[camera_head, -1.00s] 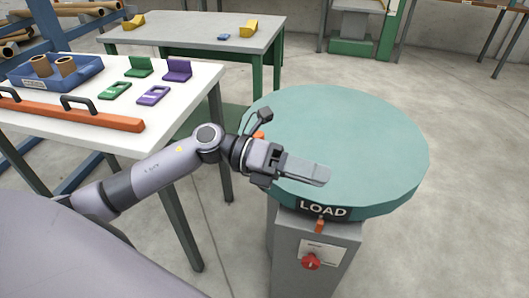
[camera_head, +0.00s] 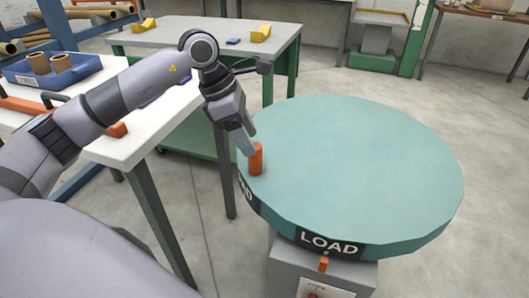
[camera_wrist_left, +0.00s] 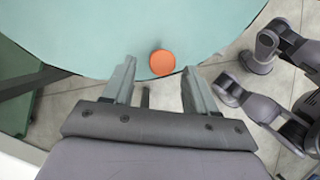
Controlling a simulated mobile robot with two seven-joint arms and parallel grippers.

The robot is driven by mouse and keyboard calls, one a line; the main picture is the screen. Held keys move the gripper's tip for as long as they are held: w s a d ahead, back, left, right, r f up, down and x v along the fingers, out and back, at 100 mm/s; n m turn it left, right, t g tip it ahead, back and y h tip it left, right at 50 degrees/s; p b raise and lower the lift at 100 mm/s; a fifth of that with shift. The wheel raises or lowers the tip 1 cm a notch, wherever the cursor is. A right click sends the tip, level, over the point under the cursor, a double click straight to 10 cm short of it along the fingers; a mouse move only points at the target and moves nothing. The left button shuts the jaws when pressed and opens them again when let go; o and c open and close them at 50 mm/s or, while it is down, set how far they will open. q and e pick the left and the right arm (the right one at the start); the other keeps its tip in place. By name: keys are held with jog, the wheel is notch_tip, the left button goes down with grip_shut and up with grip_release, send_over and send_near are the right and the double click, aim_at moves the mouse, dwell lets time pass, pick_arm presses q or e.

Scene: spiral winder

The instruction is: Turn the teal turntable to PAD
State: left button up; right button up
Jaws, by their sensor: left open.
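The teal turntable (camera_head: 360,160) is a large round disc on a grey pedestal (camera_head: 345,278). Its LOAD plate (camera_head: 328,244) faces front, just above the orange pointer (camera_head: 323,264). A second dark plate (camera_head: 244,196) shows edge-on at the left rim; its word is only partly readable. An upright orange peg (camera_head: 256,160) stands near the left rim. My left gripper (camera_head: 248,141) is open and points down at the peg. In the left wrist view the round peg top (camera_wrist_left: 162,62) lies between the spread fingertips, with gaps on both sides. My right gripper is not identifiable.
A white table (camera_head: 130,146) with a blue tray (camera_head: 60,74) stands close on the left, under my left arm. A grey table (camera_head: 190,32) with yellow blocks stands behind. Floor right of the turntable is clear.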

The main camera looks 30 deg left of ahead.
aim_at(259, 158)
pick_arm(q)
jog(key=b+x, duration=0.1)
jog(key=x, duration=0.5)
jog(key=shift+d+f, duration=0.2)
jog(key=shift+f, duration=0.1)
grip_shut()
